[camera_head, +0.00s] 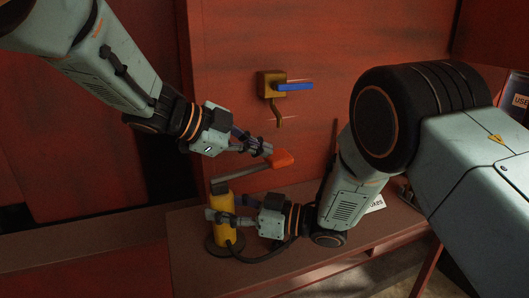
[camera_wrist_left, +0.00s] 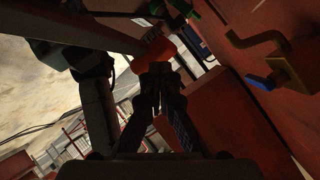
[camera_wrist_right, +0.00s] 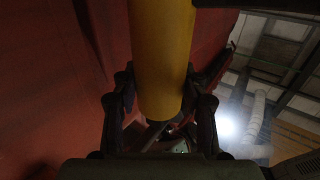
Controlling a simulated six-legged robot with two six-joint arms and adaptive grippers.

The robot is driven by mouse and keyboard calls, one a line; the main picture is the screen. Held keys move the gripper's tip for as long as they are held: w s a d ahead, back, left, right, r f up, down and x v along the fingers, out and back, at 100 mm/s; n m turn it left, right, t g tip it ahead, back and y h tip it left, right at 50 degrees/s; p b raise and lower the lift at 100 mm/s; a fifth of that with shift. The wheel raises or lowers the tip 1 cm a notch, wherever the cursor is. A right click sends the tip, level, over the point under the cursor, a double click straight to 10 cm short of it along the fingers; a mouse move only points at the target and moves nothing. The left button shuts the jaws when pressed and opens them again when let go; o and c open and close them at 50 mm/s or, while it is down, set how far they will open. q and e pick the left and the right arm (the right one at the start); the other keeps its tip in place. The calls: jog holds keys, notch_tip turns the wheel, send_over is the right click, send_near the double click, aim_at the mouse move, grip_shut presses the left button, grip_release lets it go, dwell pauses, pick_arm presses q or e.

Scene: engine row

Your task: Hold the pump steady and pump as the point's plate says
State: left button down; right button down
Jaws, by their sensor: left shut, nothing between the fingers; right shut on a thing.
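The pump has a yellow upright cylinder (camera_head: 222,206) on a dark round base, on a reddish bench. Its grey lever (camera_head: 240,173) rises to the right and ends in an orange grip (camera_head: 283,159). My right gripper (camera_head: 214,215) is shut around the cylinder, which also stands between its fingers in the right wrist view (camera_wrist_right: 162,50). My left gripper (camera_head: 268,148) is shut and empty, its tips against or just above the orange grip; the left wrist view shows the grip (camera_wrist_left: 160,50) just beyond the tips. A white plate (camera_head: 377,203) is mostly hidden behind my right arm; only a few letters show.
A brass tap block (camera_head: 270,84) with a blue lever (camera_head: 295,87) and a bent spout is on the red wall above. A dark hose (camera_head: 262,256) curves from the pump base along the bench (camera_head: 190,280). A sign reading "USE" (camera_head: 520,101) is at the right edge.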

aim_at(266, 163)
pick_arm(q)
jog(key=shift+w+d+f, duration=0.1)
jog(key=shift+d+f, duration=0.1)
jog(key=shift+f, duration=0.65)
jog(key=shift+d+f, duration=0.2)
jog(key=shift+f, duration=0.6)
pick_arm(e)
jog(key=shift+r, duration=0.1)
dwell(1.3)
pick_arm(q)
jog(key=shift+r, duration=0.1)
jog(key=shift+s+a+r, duration=0.1)
jog(key=shift+a+r, duration=0.15)
jog(key=shift+r, duration=0.7)
jog(key=shift+s+a+r, duration=0.1)
jog(key=shift+a+r, duration=0.1)
jog(key=shift+r, duration=0.7)
jog(key=shift+a+r, duration=0.25)
jog(key=shift+r, duration=0.7)
jog(key=shift+r, duration=0.1)
jog(key=shift+s+a+r, duration=0.1)
jog(key=shift+a+r, duration=0.1)
jog(key=shift+r, duration=0.6)
jog(key=shift+s+a+r, duration=0.1)
jog(key=shift+a+r, duration=0.1)
jog(key=shift+r, duration=0.55)
jog(key=shift+a+r, duration=0.2)
jog(key=shift+r, duration=0.6)
